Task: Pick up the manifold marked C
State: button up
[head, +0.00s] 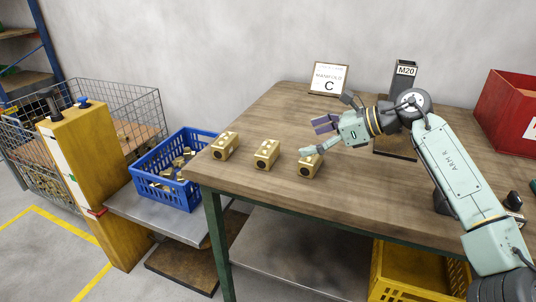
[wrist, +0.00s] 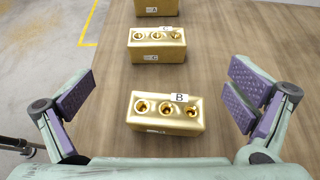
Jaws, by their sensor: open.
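Three brass manifolds stand in a row on the wooden table. In the wrist view the nearest block (wrist: 165,112) is marked B. The middle block (wrist: 157,46) has a small label that looks like C. The farthest block (wrist: 157,8), cut by the top edge, looks marked A. In the head view these appear to be the right block (head: 309,168), the middle block (head: 265,155) and the left block (head: 223,147). My gripper (head: 316,138) is open and empty, above and close to the right block. In the wrist view its fingers (wrist: 163,90) lie either side of block B, apart from it.
A sign reading MANIFOLD C (head: 329,78) stands at the table's back. A dark M20 stand (head: 404,77) is behind my arm, and a red bin (head: 508,112) is at right. A blue crate (head: 160,190) with brass parts sits left of the table (head: 300,105).

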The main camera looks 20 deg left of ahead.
jog(key=p, duration=0.1)
send_near(266, 146)
jog(key=shift+a+f, duration=0.55)
jog(key=shift+f, duration=0.35)
jog(key=p+x, duration=0.1)
jog(key=x, duration=0.1)
jog(key=p+x, duration=0.2)
jog(key=x, duration=0.1)
jog(key=shift+s+a+r, duration=0.2)
jog(key=shift+a+r, duration=0.05)
jog(key=shift+r, duration=0.1)
jog(key=shift+a+f, duration=0.15)
jog(key=shift+f, duration=0.05)
jog(key=shift+c, duration=0.4)
jog(key=c, duration=1.9)
jog(key=shift+w+r, duration=0.1)
jog(key=shift+c, duration=0.4)
jog(key=shift+r, duration=0.1)
